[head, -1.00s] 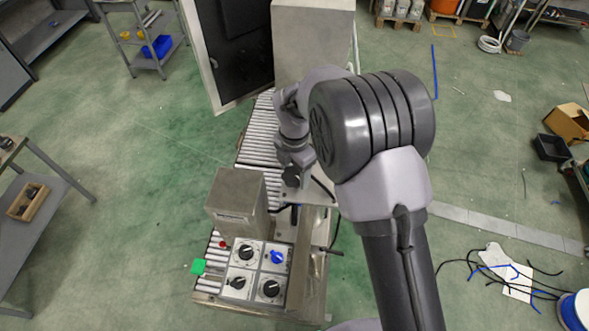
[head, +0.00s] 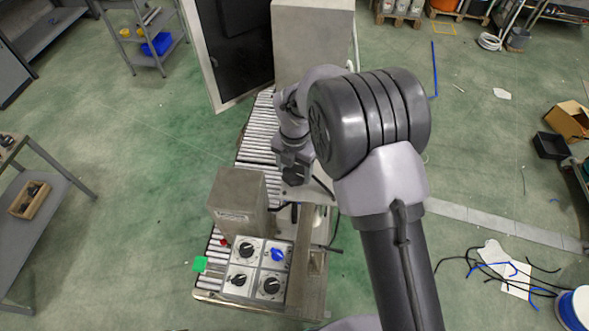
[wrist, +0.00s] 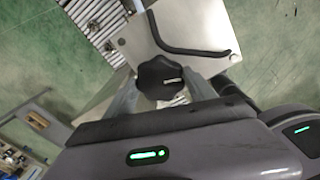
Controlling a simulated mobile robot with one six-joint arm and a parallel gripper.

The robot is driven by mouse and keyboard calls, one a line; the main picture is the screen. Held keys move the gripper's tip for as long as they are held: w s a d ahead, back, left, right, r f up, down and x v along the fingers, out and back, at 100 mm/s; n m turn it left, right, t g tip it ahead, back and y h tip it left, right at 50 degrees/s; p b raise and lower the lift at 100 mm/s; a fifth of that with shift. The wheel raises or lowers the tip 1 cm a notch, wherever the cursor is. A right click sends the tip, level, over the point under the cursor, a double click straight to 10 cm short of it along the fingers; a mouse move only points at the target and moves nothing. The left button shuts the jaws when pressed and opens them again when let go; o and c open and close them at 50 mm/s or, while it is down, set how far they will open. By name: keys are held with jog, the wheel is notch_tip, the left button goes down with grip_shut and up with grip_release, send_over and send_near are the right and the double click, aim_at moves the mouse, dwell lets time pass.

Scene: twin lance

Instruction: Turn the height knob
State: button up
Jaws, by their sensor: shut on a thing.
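The height knob appears to be the black lobed knob (wrist: 160,78) in the wrist view, with a pale mark on its face. It sits at the edge of a pale metal plate (wrist: 185,35). The two fingers of my gripper (wrist: 162,92) lie on either side of the knob and are shut on it. In the head view my wrist reaches down over the machine beside the grey box, and my arm hides much of the area around the knob there.
A control panel (head: 256,268) with black dials and one blue dial (head: 278,254) is on the machine's near end. A grey box (head: 238,200) stands behind it. A roller conveyor (head: 258,135) runs to the back. A black bent handle (wrist: 195,51) lies near the knob.

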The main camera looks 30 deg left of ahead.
aim_at(295, 172)
jog(key=shift+w+r, duration=0.1)
jog(key=o, duration=1.4)
notch_tip(295, 172, up, 17)
jog(key=shift+r, duration=0.2)
